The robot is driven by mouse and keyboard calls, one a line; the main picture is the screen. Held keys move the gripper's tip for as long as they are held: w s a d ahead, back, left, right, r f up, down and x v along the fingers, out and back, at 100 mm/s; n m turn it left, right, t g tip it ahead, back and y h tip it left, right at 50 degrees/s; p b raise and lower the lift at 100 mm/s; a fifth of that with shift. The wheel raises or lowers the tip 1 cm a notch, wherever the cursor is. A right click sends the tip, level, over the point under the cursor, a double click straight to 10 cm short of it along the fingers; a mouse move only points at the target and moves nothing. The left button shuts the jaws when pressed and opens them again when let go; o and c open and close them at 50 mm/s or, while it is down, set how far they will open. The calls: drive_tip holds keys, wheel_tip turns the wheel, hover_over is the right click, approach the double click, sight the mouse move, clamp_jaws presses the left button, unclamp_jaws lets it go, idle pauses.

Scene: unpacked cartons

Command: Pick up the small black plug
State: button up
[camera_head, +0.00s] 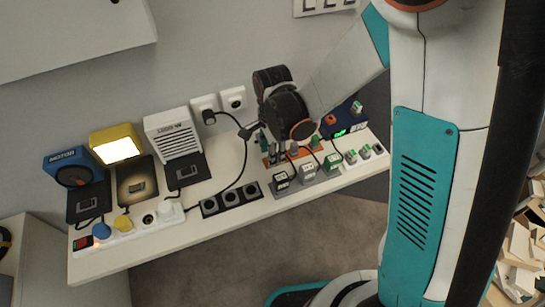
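Several plug-like pieces stand on the white shelf, and I cannot tell for sure which is the small black plug. A black plug (209,117) sits in the left wall socket, with a cable running down. My gripper (268,148) hangs from the dark wrist above the orange-based holder at the shelf's back. Its fingertips blend with the dark pieces there, so its opening and any contact are hidden.
A white power strip (128,232) with coloured plugs lies at the left front. A black triple socket (231,199) is at the middle front. A blue motor box (72,165), lit yellow lamp (117,146) and white speaker-like box (173,134) stand behind.

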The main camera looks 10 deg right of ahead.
drive_tip(key=c, duration=0.9)
wheel_tip(320, 180, up, 20)
drive_tip(key=p, duration=1.3)
drive_tip(key=shift+p, duration=0.4)
